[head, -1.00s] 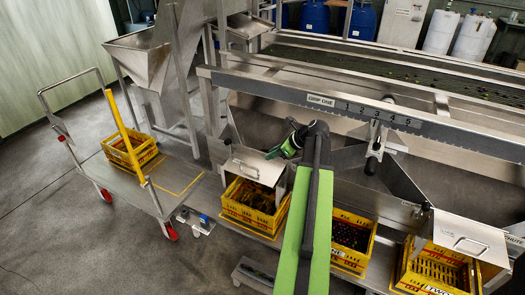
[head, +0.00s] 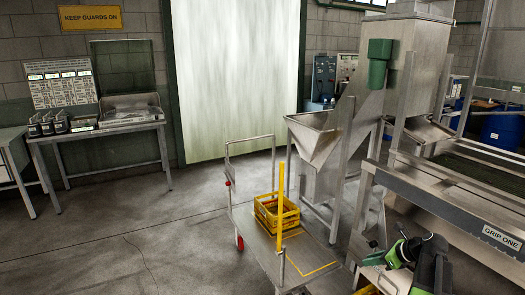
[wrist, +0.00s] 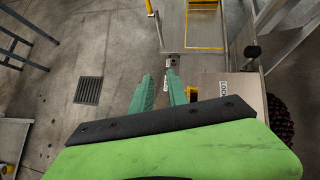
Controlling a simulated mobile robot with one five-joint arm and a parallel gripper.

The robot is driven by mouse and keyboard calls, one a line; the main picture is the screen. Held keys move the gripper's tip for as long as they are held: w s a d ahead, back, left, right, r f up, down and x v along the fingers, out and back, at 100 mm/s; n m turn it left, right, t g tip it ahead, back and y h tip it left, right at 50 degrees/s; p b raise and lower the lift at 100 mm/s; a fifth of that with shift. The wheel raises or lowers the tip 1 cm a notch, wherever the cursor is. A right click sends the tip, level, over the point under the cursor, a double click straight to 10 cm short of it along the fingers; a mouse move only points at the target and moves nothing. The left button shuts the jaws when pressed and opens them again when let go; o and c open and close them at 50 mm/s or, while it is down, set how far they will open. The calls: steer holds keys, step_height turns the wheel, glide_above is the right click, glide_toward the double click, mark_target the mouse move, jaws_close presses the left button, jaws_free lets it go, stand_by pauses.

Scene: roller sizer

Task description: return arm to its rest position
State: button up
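My arm, green and black, shows at the lower right of the head view, beside the steel sizer frame. My gripper (head: 397,252) is at its end, in front of the rail marked GRIP ONE. In the wrist view my gripper's two teal fingers (wrist: 161,84) stand apart with a gap between them, and nothing is held. Beyond the fingertips lie grey floor and a small labelled metal fitting (wrist: 171,66).
A trolley (head: 297,262) with a yellow post and a yellow crate (head: 277,222) stands left of the arm. A steel hopper (head: 318,140) is behind it. A bench (head: 100,132) stands at the left wall. The floor (head: 150,240) at left is clear. Dark produce (wrist: 280,122) shows at the wrist view's right.

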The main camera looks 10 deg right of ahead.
steer(key=w+a+n+g+p, duration=0.1)
steer(key=a+n+g+p, duration=0.35)
steer(key=a, duration=1.25)
steer(key=w+a+n+g, duration=0.1)
steer(key=a+n, duration=0.7)
steer(key=a, duration=0.9)
steer(key=s+a+n+g+h, duration=0.1)
steer(key=s+a+n+h, duration=0.1)
steer(key=s+a+n, duration=0.3)
steer(key=shift+s+d+f+n+g+h+p, duration=0.15)
steer(key=shift+s+d+n+h, duration=0.35)
steer(key=shift+n, duration=1.5)
steer(key=shift+s+d+f+n+g+h+p, duration=0.1)
steer(key=shift+s+d+n+g+h, duration=0.35)
steer(key=shift+n, duration=1.6)
steer(key=shift+s+d+f+n+g+h+p, duration=0.2)
steer(key=shift+s+d+n, duration=0.45)
steer(key=shift+n, duration=1.35)
steer(key=shift+w+d+r, duration=0.1)
steer(key=shift+w, duration=0.05)
